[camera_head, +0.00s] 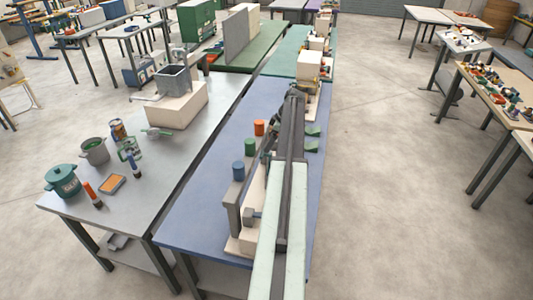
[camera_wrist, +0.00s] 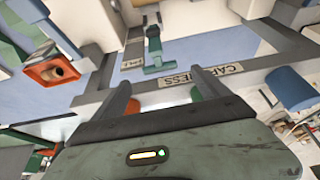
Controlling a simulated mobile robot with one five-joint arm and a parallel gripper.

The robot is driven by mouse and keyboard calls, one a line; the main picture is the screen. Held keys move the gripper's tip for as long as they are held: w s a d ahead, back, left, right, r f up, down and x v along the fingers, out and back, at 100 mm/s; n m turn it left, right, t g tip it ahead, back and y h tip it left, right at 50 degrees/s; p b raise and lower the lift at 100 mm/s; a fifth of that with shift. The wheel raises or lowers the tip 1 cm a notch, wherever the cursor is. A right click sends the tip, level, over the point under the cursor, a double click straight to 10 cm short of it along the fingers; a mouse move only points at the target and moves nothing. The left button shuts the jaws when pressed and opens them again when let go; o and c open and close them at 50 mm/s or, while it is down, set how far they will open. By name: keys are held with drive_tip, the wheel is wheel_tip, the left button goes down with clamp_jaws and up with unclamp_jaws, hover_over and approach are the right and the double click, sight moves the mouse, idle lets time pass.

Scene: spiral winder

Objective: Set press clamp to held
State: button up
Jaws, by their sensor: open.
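In the wrist view my gripper (camera_wrist: 163,90) has its two dark fingers spread apart with nothing between them. Beyond the fingertips is a green T-shaped handle (camera_wrist: 154,50), apart from the fingers; it may be the press clamp, but I cannot confirm this. A small label (camera_wrist: 132,64) beside it is too blurred to read surely. A grey bar (camera_wrist: 140,88) behind the fingers carries a sign (camera_wrist: 190,76) that seems to read "CAP PRESS", partly covered by a finger. In the head view my arm hides much of this station and my gripper is not clearly seen.
Orange (camera_head: 259,127), green (camera_head: 250,147) and blue (camera_head: 238,172) cylinders stand left of my arm on the blue bench (camera_head: 195,222). A grey table (camera_head: 75,200) at left holds a teal pot (camera_head: 62,181) and small items.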

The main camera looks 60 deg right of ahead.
drive_tip(key=b+x, duration=0.5)
drive_tip(key=x, duration=0.1)
drive_tip(key=shift+d+f, duration=0.1)
drive_tip(key=shift+f, duration=0.35)
drive_tip(key=shift+r, duration=0.1)
drive_tip(key=shift+c, duration=0.3)
